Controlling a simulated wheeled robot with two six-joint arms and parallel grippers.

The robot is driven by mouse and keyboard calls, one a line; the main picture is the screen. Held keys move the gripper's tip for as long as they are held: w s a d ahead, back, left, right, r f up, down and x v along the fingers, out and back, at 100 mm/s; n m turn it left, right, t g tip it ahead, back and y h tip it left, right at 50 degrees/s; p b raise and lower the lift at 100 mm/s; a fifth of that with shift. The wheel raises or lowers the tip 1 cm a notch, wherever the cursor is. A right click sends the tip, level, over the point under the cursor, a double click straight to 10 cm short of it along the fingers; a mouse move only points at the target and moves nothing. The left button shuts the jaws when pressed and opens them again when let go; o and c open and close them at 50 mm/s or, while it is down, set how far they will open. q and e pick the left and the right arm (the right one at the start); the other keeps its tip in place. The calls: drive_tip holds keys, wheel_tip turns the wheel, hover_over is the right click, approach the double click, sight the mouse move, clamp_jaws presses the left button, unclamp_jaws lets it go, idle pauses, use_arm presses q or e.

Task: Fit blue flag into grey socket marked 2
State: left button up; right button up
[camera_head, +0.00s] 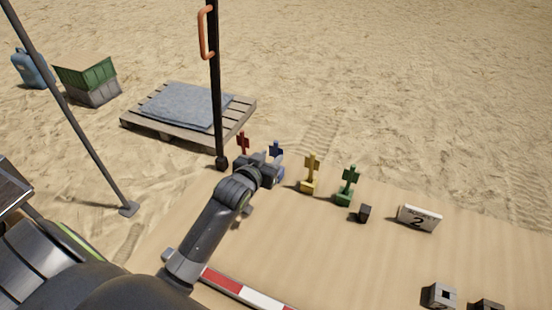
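The blue flag (276,149) stands upright at the far edge of the sand-coloured table, between the red and yellow flags. My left gripper (271,168) is right at it, low near its base. The gripper's own body hides part of the flag's lower end, and I cannot tell whether the fingers are apart or closed on it. A white sign reading "SOCKET 2" (418,218) stands at the right. A grey socket block with a square dark hole (440,295) sits at the lower right. My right gripper is out of view.
A red flag (243,142), a yellow flag (312,173) and a green flag (349,186) stand close by. A small dark cube (364,213) and another dark block (487,305) lie on the table (330,250). A black post (217,110) rises behind my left gripper.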

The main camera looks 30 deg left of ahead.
sight(275, 152)
use_arm(q)
drive_tip(key=shift+p+x, duration=0.5)
drive_tip(key=shift+x, duration=2)
drive_tip(key=shift+r, duration=0.1)
clamp_jaws()
